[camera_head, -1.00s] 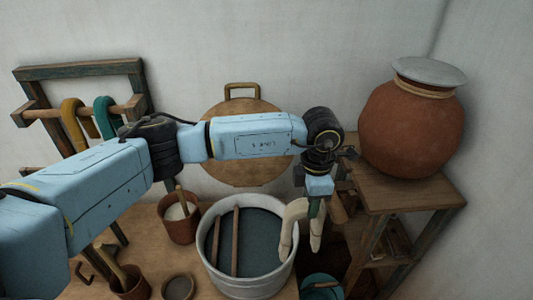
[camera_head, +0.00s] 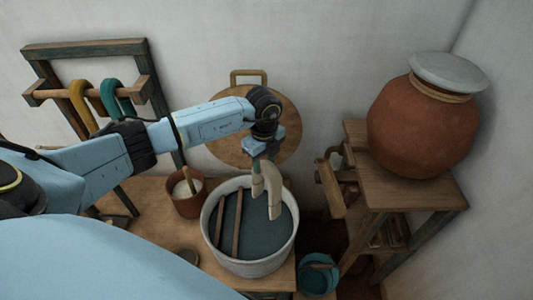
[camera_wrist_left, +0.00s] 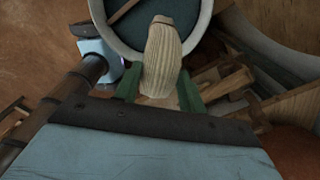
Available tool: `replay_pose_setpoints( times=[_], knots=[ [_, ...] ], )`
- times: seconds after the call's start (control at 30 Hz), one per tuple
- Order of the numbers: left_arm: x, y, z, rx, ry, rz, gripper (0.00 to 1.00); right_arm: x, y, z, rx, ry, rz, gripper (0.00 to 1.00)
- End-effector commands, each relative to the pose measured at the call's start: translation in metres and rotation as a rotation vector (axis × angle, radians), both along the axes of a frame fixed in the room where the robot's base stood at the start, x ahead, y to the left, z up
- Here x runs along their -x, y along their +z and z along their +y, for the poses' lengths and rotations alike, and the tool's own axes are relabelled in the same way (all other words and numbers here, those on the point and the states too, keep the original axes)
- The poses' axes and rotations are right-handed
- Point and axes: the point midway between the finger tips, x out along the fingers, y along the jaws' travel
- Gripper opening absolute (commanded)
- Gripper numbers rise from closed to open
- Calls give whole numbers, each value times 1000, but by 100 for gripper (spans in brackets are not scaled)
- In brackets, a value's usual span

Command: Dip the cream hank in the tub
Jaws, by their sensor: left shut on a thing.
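The cream hank (camera_head: 272,191) hangs folded from my left gripper (camera_head: 264,160), which is shut on it. In the head view the hank is over the right part of the grey tub (camera_head: 208,233), with its lower end over the dark liquid (camera_head: 262,232). I cannot tell whether that end touches the liquid. The left wrist view shows the hank (camera_wrist_left: 162,55) between the green fingers of my left gripper (camera_wrist_left: 160,92), with the tub rim (camera_wrist_left: 112,40) beyond it. Two wooden sticks (camera_head: 237,225) lie across the left side of the tub. My right gripper is out of view.
Mustard (camera_head: 82,105) and teal (camera_head: 115,100) hanks hang on a wooden rack at the left. A brown pot (camera_head: 187,205) stands left of the tub, and a teal bucket (camera_head: 318,278) at its lower right. A lidded clay jar (camera_head: 420,130) stands on the right stand.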

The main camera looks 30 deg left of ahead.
Motion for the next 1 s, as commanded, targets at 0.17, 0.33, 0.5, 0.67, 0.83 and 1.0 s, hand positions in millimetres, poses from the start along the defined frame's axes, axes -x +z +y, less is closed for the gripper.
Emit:
replay_pose_setpoints(
  times=[0.17,0.33,0.5,0.67,0.83,1.0],
  knots=[
    [0,-11,2,1,22,-1,20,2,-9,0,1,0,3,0],
    [0,-32,1,1,20,-1,20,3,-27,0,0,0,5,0],
    [0,-52,1,1,19,-2,20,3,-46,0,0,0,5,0],
    [0,-71,1,0,19,0,20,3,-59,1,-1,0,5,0],
    [0,-91,1,0,18,-1,20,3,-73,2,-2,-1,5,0],
    [0,-111,1,0,17,0,20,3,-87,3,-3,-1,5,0]
  ],
)
